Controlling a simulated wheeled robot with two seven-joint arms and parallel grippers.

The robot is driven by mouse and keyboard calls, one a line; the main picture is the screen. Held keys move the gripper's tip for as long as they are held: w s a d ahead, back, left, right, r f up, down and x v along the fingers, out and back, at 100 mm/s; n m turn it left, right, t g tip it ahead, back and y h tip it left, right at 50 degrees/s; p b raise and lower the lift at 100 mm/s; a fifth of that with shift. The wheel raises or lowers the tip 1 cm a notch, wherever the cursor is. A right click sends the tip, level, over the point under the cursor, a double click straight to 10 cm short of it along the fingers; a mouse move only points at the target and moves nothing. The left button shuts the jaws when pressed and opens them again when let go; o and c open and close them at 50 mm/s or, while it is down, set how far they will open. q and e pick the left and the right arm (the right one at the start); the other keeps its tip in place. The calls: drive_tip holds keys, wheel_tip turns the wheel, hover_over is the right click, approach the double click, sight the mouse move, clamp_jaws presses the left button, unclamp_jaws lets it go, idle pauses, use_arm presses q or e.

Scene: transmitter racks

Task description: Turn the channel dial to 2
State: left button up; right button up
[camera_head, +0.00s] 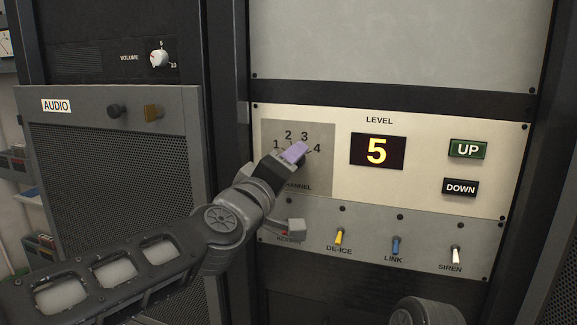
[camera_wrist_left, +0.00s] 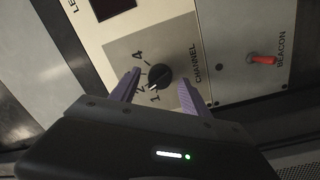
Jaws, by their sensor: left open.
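The black channel dial (camera_wrist_left: 160,77) sits on a grey plate (camera_wrist_left: 182,48) marked 1 to 4. In the wrist view its white mark points to the lower left, toward the space near 1 and 2; I cannot tell the exact setting. My left gripper (camera_head: 296,152) is open in front of the plate and hides the dial in the head view. In the wrist view the purple fingers of the left gripper (camera_wrist_left: 160,78) stand on either side of the dial, with gaps visible; one covers the 3.
Right of the channel plate are a level display (camera_head: 377,151) reading 5, an UP button (camera_head: 467,149) and a DOWN button (camera_head: 460,188). Below are DE-ICE (camera_head: 339,236), LINK (camera_head: 396,246) and SIREN (camera_head: 455,254) switches. The red BEACON switch (camera_wrist_left: 262,60) is close to the dial.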

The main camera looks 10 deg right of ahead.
use_arm(q)
drive_tip(key=b+v, duration=0.1)
drive_tip(key=v, duration=0.6)
drive_tip(key=shift+s+a+b, duration=0.2)
drive_tip(key=shift+s+b, duration=0.1)
drive_tip(key=w+a+f+m+g+y, duration=0.1)
drive_tip(key=a+f+m+g+y, duration=0.15)
drive_tip(key=f, duration=1.75)
drive_tip(key=w+a+f+m+g+y, duration=0.1)
drive_tip(key=a+f+g+y, duration=0.15)
drive_tip(key=f, duration=1.75)
drive_tip(key=s+a+f+g, duration=0.2)
drive_tip(key=s+a+f, duration=0.15)
drive_tip(key=f, duration=0.55)
drive_tip(key=s+a+f+g, duration=0.25)
drive_tip(key=s+f, duration=0.25)
drive_tip(key=f, duration=0.4)
drive_tip(key=s+a+f+g, duration=0.2)
drive_tip(key=s+a+f, duration=0.1)
drive_tip(key=s+f, duration=0.4)
drive_tip(key=s+a+f+g+y, duration=0.1)
drive_tip(key=s+a+f+g, duration=0.2)
drive_tip(key=s+f, duration=0.4)
drive_tip(key=s, duration=0.4)
drive_tip(key=shift+s+a+n, duration=0.2)
drive_tip(key=shift+a+n, duration=0.1)
drive_tip(key=shift+n, duration=0.05)
drive_tip(key=shift+f, duration=0.1)
